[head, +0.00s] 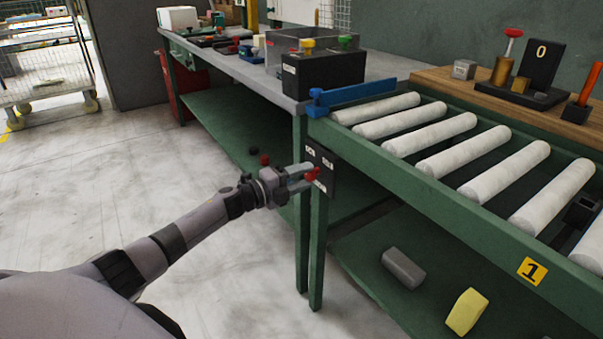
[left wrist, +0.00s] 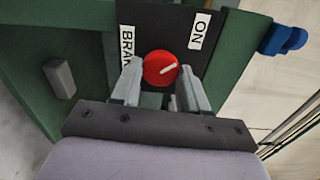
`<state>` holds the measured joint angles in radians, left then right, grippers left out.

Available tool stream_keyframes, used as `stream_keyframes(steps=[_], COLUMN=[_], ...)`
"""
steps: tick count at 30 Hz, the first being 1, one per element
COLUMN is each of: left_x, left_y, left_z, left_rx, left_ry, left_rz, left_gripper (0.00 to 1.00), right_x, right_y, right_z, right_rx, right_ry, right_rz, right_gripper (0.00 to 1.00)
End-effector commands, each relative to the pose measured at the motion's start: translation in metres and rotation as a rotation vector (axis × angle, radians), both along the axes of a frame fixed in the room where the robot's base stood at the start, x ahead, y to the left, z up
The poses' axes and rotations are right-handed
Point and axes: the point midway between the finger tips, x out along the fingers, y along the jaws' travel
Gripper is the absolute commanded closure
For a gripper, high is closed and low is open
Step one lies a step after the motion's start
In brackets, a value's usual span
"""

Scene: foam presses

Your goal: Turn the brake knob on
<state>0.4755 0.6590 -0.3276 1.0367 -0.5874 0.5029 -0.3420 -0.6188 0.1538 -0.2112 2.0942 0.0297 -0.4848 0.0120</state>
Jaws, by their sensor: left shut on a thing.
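The brake knob (head: 313,174) is a small red round knob on a black plate (head: 327,188) fixed to the green frame at the corner of the roller table. In the left wrist view the red knob (left wrist: 160,68) has a white pointer line slanting up to the right, roughly towards the ON label (left wrist: 201,31). A BRAKE label (left wrist: 127,45), partly hidden, is at the left. My left gripper (head: 304,178) is shut on the knob, with one finger on each side in the left wrist view (left wrist: 159,84). My right gripper is not in view.
White rollers (head: 447,134) run along the green table at the right. A blue bar (head: 365,93) crosses its end. A grey block (head: 403,268) and a yellow block (head: 466,312) lie on the lower shelf. A workbench (head: 392,66) stands behind.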

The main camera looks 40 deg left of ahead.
Motion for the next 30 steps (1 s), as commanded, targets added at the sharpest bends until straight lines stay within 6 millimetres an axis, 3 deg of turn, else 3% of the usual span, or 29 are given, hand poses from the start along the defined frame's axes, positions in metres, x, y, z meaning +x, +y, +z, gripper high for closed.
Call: stream_keyframes(steps=[21, 22, 24, 30], left_x=[-0.0001, -0.0001, -0.0001, 0.0000], left_y=[-0.0010, -0.0010, -0.0009, -0.0006], left_z=[-0.0004, -0.0004, -0.0004, -0.0001], left_rx=[-0.071, -0.071, -0.070, -0.068], left_ry=[0.030, 0.028, 0.029, 0.028], left_rz=[-0.002, -0.002, -0.002, -0.001], left_gripper=[0.86, 0.50, 0.31, 0.31], right_x=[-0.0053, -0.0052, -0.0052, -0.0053], right_y=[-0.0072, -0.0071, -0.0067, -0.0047], right_z=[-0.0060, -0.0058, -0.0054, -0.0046], right_rx=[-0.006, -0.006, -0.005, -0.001], right_ry=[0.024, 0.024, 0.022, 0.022], right_rz=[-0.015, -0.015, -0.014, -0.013], right_gripper=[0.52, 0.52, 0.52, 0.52])
